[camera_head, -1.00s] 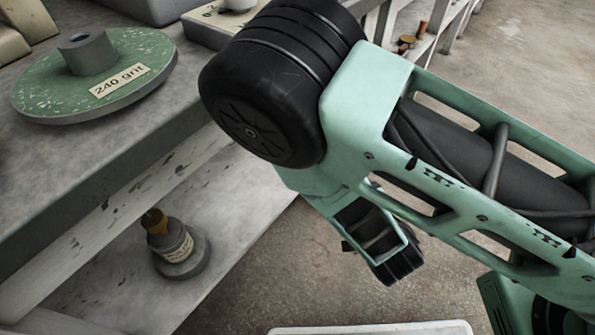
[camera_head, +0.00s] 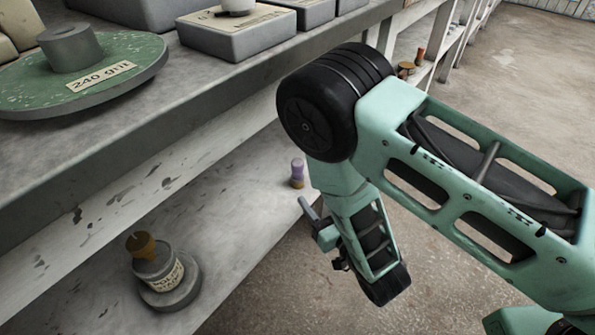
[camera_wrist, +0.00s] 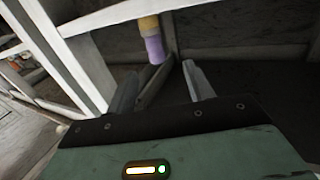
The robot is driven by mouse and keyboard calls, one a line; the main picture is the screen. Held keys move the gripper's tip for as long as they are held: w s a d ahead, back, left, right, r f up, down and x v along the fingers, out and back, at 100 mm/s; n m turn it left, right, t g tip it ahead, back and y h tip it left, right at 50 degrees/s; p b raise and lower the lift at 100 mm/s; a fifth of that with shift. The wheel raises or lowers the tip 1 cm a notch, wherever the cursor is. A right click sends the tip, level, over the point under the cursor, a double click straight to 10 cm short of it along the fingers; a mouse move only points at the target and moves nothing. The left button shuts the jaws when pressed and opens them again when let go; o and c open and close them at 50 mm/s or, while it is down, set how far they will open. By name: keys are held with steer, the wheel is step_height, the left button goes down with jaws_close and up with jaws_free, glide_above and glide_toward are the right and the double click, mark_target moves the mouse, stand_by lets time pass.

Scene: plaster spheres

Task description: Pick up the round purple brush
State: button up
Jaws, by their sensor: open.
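The round purple brush (camera_head: 297,170) stands upright on the lower shelf near its front edge, purple on top and yellow-brown at the bottom. In the wrist view the brush (camera_wrist: 154,48) appears upside down, beyond the fingertips and nearer the left one. My gripper (camera_head: 306,207) is just in front of and below it in the head view, partly hidden by my arm. My gripper's two fingers (camera_wrist: 162,74) are apart with nothing held between them.
The lower shelf (camera_head: 235,215) sits under a thick upper bench edge (camera_head: 150,125). A green grit disc (camera_head: 120,62) and grey boxes (camera_head: 235,35) are on the upper bench. The floor (camera_head: 440,270) is open.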

mark_target(301, 171)
steer(key=b+x, duration=0.1)
steer(key=x, duration=0.4)
steer(key=shift+w+d+b+x, duration=0.15)
steer(key=shift+b+x, duration=0.45)
steer(key=shift+x, duration=0.9)
steer(key=shift+w+d+b+x, duration=0.1)
steer(key=shift+d+b+x, duration=0.35)
steer(key=shift+x, duration=1.1)
steer(key=shift+a+r, duration=0.15)
steer(key=shift+a, duration=0.05)
steer(key=c, duration=1)
